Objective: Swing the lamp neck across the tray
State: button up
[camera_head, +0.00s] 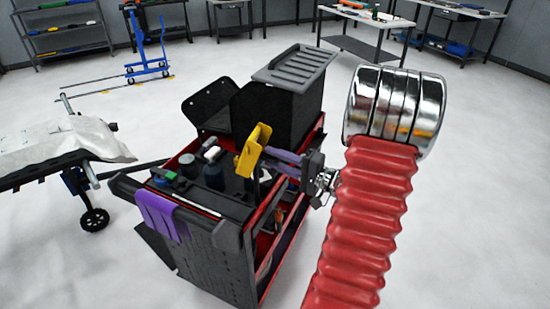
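The tool cart (230,262) stands in the middle, with an open red-rimmed tray on top. A yellow angled piece (252,150), which seems to be part of the lamp, stands above the tray's right half. My gripper (270,158) comes in from the right, with purple parts running to the yellow piece. Their tips overlap it in this view. I cannot tell whether they grip it, touch it or lie behind it. The lower end of the yellow piece is hard to make out. My red ribbed arm with its chrome joint fills the right foreground and hides part of my wrist.
The tray holds several dark cups (213,176) and small items. A black bin with a ribbed grey lid (297,67) rises at its back. A purple cloth (160,214) hangs over the front edge. A covered trolley (55,145) stands left. Open floor lies right of the cart.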

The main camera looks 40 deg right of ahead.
jog(key=shift+w, duration=0.25)
jog(key=shift+c, duration=0.7)
grip_shut()
jog(key=shift+s+f, duration=0.1)
jog(key=shift+f, duration=0.05)
dwell(0.5)
